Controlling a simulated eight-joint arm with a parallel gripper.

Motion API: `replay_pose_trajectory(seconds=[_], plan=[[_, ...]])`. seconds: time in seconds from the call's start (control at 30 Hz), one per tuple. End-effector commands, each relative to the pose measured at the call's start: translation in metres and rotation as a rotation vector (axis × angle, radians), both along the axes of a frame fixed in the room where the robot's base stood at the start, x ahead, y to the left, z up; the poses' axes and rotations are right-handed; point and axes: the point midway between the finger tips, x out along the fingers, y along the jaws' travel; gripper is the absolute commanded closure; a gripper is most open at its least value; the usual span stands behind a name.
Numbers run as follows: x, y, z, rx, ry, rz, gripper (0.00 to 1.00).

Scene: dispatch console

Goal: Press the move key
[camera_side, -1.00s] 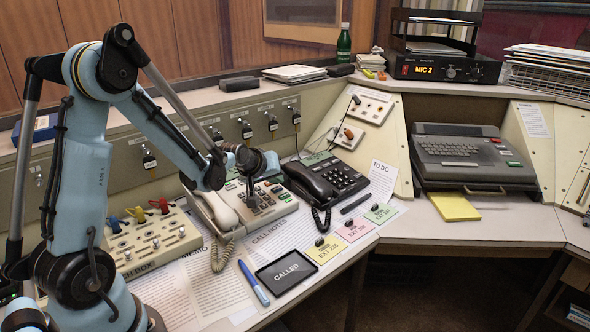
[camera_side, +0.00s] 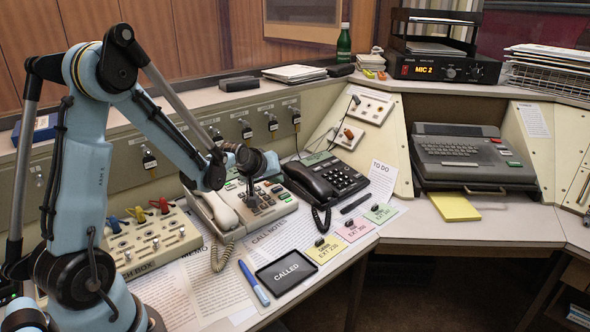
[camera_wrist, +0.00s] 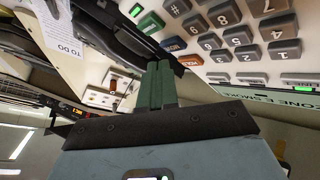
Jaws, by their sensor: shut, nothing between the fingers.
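The beige desk phone (camera_side: 284,205) with a white handset (camera_side: 217,209) and a keypad stands on the desk in the side view. My gripper (camera_side: 250,187) is over its keys, with the fingers shut and empty. In the wrist view my gripper's green fingertips (camera_wrist: 158,68) are together beside an orange key (camera_wrist: 191,60). A green key (camera_wrist: 150,23) and grey number keys (camera_wrist: 238,36) show beyond them. Contact with a key cannot be told.
A black phone (camera_side: 327,180) stands just right of the beige one. The switch box (camera_side: 150,243) is at the left. A typewriter-like machine (camera_side: 470,155) stands at the right.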

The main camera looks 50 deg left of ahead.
Motion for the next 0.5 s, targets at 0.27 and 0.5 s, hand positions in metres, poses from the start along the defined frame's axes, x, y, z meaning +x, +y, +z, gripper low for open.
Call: replay_pose_trajectory(seconds=[0.27,0.5], plan=[[0.0,0.0004,-0.0018,0.0,0.0,0.0,1.0],[-0.0001,0.0017,-0.0084,0.0,0.0,0.0,1.0]])
